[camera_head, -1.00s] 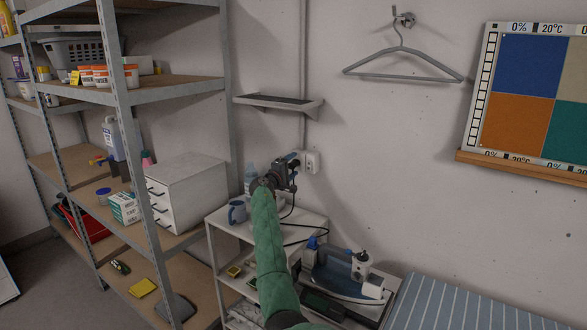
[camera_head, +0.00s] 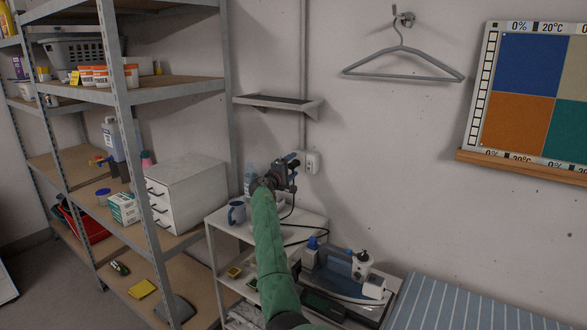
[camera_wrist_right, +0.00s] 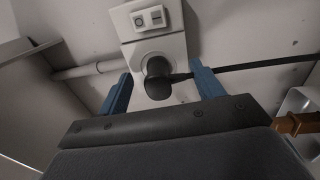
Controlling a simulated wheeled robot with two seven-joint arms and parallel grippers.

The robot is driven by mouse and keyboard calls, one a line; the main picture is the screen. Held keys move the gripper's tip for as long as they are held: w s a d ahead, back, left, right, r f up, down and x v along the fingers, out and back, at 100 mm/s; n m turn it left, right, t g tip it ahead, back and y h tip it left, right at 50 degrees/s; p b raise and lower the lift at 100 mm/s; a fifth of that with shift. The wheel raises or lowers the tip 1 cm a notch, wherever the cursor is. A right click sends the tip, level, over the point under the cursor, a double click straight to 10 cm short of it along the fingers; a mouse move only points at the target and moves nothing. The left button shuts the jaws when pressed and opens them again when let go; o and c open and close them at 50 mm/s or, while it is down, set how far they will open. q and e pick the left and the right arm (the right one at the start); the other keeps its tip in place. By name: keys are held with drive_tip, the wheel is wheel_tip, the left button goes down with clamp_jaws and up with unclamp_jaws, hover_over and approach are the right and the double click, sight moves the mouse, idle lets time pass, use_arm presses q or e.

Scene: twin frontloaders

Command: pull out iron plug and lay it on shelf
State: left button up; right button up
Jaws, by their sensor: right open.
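The black iron plug (camera_wrist_right: 157,77) sits at the white wall outlet (camera_wrist_right: 150,18) in the right wrist view, with its dark cord running off to the right. My right gripper (camera_wrist_right: 160,70) is open, with one blue finger on each side of the plug and visible gaps between. In the head view my right gripper (camera_head: 292,159) is just left of the outlet (camera_head: 312,162) and hides the plug. The small wall shelf (camera_head: 308,108) is above it, slightly left. The iron (camera_head: 340,280) rests on the low stand. My left gripper is out of view.
A blue mug (camera_head: 236,212) and a bottle (camera_head: 250,175) stand on the white cart below my right arm. A white drawer box (camera_head: 190,190) sits on the metal rack at left. A hanger (camera_head: 402,75) hangs at right. The wall shelf's top looks clear.

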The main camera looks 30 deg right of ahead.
sight(290, 167)
drive_tip(key=shift+b, duration=0.35)
idle(0.5)
drive_tip(key=c, duration=1.3)
drive_tip(key=shift+a, duration=0.1)
drive_tip(key=shift+v, duration=2.85)
drive_tip(key=shift+s, duration=0.1)
